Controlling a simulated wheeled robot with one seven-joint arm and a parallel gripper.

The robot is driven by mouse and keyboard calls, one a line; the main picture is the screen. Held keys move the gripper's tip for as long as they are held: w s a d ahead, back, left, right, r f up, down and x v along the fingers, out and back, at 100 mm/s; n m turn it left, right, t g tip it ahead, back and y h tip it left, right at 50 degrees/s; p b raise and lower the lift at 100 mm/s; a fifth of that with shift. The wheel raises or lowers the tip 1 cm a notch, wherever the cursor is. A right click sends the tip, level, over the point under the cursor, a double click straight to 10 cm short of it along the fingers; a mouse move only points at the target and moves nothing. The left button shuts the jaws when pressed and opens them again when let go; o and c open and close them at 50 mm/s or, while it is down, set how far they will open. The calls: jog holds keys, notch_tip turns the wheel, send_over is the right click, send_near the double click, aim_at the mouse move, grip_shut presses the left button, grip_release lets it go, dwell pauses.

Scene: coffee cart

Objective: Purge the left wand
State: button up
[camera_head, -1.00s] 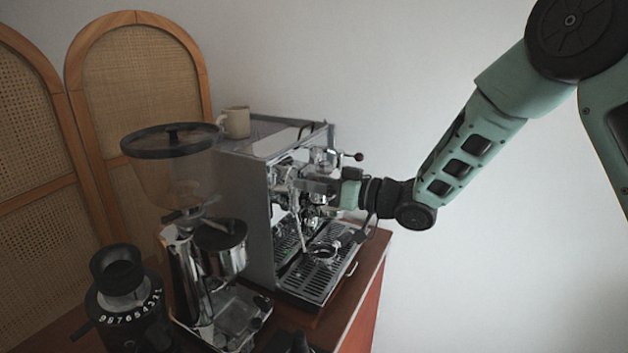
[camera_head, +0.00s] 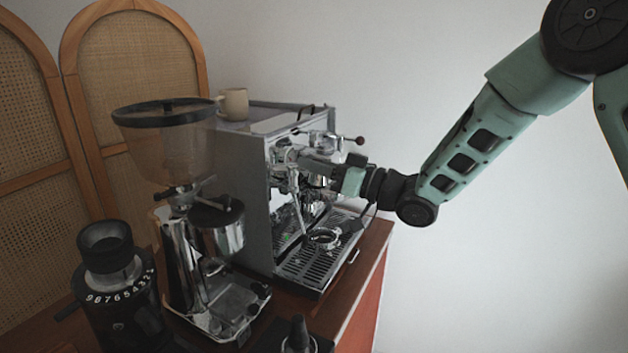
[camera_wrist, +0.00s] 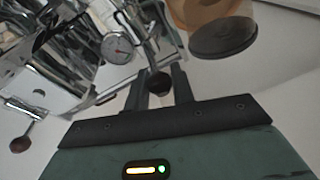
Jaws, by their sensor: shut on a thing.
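The espresso machine (camera_head: 245,190) stands on the wooden counter. The left wand (camera_head: 298,205) hangs down at its near front side, over the drip tray (camera_head: 302,272). My gripper (camera_head: 300,168) reaches in from the right at the machine's front, above the tray. In the wrist view my gripper (camera_wrist: 160,88) is shut on a dark round lever knob (camera_wrist: 159,83), which sits between the fingertips on a metal stem. In the head view the fingers and machine parts hide this knob.
A portafilter (camera_head: 323,237) rests over the tray. A grinder with a hopper (camera_head: 172,145) and a black grinder (camera_head: 112,285) stand at the left. A mug (camera_head: 234,104) sits on the machine. A pressure gauge (camera_wrist: 118,43) is close to my fingers. Right of the counter is free.

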jog(key=f+y+b, duration=0.1)
jog(key=b, duration=0.3)
jog(key=f+t+y+b, duration=0.1)
jog(key=b, duration=0.3)
jog(key=shift+d+y, duration=0.2)
jog(key=shift+y, duration=0.1)
jog(key=y+b, duration=0.1)
jog(key=b, duration=0.1)
jog(key=shift+s+t+b, duration=0.1)
jog(key=shift+t+b, duration=0.2)
jog(key=shift+b, duration=0.1)
jog(key=shift+y+b, duration=0.3)
jog(key=shift+b, duration=0.3)
jog(key=shift+r, duration=0.1)
jog(key=o, duration=0.9)
jog(key=shift+d, duration=0.1)
jog(key=b+v, duration=0.4)
jog(key=v, duration=1.3)
jog(key=shift+s+f, duration=0.15)
jog(key=shift+f, duration=0.1)
